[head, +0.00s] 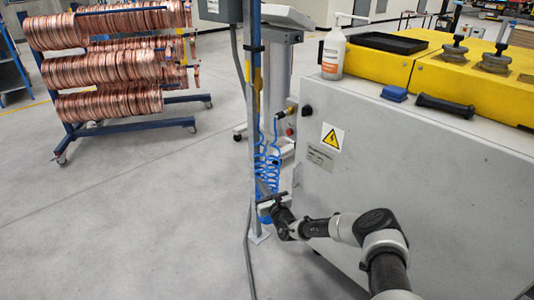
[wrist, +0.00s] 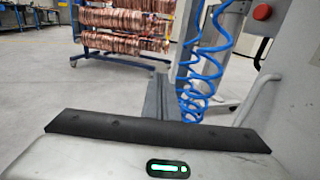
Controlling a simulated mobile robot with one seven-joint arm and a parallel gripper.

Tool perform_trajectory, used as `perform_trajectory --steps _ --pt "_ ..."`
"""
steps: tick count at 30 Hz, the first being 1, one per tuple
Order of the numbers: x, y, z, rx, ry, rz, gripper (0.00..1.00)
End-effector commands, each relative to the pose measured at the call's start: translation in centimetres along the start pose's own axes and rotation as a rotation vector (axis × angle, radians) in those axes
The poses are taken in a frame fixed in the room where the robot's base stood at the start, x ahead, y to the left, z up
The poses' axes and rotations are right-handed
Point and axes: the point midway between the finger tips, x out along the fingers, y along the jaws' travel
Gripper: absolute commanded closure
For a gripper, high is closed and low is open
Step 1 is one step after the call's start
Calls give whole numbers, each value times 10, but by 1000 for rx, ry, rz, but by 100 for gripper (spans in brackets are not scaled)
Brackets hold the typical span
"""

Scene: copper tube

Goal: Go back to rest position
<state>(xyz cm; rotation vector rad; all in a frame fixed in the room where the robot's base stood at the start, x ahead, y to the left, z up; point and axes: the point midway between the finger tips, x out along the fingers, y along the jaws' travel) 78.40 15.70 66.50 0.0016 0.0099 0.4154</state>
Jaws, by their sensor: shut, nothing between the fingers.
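My gripper (head: 263,188) is shut and empty at the end of my arm, in the lower middle of the head view. It is held out in front of the grey machine side, close to the blue post (head: 256,100) and the coiled blue hose (head: 268,165) in the picture. I cannot tell whether it touches them. In the wrist view, the gripper's body with a black strip fills the bottom, and its grey fingers (wrist: 158,98) point forward beside the blue hose (wrist: 203,75).
A grey machine with a yellow top (head: 440,75) stands at the right, bearing a white bottle (head: 333,54), a black tray (head: 385,42) and a blue block (head: 394,93). A blue rack of copper coils (head: 110,72) stands back left. The floor at left is clear.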

Motion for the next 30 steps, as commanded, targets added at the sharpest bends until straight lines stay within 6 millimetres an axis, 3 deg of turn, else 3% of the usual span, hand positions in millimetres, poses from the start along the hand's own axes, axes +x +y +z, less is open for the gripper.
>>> perform_trajectory --steps 2,5,8,10,12,14,18,21,25,30 --pt "1 2 3 -7 -4 7 100" --pt "6 13 26 -55 -29 56 100" --pt "12 41 73 -162 -79 168 100" --pt "12 70 115 -276 -125 281 100" --pt "4 104 156 -410 -171 411 100" --pt "-9 132 184 -522 -201 519 100" --pt "-50 183 234 -786 -249 752 100" --pt "-87 207 258 -974 -260 904 100" --pt "-140 220 280 -1216 -245 1078 100" --pt "-214 212 302 -1520 -176 1266 100"
